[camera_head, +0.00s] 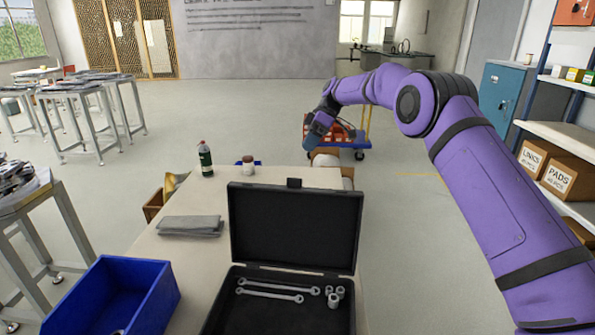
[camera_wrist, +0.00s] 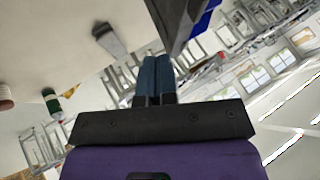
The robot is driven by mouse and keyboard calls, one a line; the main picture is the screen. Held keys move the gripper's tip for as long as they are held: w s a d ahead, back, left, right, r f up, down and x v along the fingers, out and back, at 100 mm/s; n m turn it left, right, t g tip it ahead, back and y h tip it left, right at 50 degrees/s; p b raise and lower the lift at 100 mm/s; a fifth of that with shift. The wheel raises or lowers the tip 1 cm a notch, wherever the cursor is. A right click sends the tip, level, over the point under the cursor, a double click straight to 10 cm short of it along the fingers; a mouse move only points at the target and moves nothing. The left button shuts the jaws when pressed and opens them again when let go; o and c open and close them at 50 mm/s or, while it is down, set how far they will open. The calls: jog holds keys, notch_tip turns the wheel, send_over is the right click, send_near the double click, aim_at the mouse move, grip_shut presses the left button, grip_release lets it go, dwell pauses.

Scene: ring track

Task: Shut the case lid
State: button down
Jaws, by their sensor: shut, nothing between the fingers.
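A black case (camera_head: 223,318) lies open on the table. Its lid (camera_head: 293,225) stands up from the hinge at the back of the case, with a small latch on its top edge. In the case are two wrenches (camera_head: 270,290) and several sockets (camera_head: 334,296). My gripper (camera_head: 308,140) is beyond the lid, to the right of its middle, its fingers hard to make out there. In the wrist view my gripper (camera_wrist: 157,62) is shut and empty, and a dark panel, apparently the lid (camera_wrist: 182,18), is just past the fingertips. I cannot tell whether they touch.
A blue bin (camera_head: 112,296) stands at the left front. A folded grey cloth (camera_head: 190,226), a green bottle (camera_head: 205,159) and a small jar (camera_head: 248,168) are on the table (camera_head: 170,255) left of and behind the lid. An orange crate on a trolley (camera_head: 345,134) stands beyond the table.

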aim_at(288, 185)
jog(key=s+a+f, duration=0.4)
jog(key=s+f, duration=0.1)
jog(key=s, duration=0.2)
dwell(0.3)
jog(key=shift+s, duration=0.15)
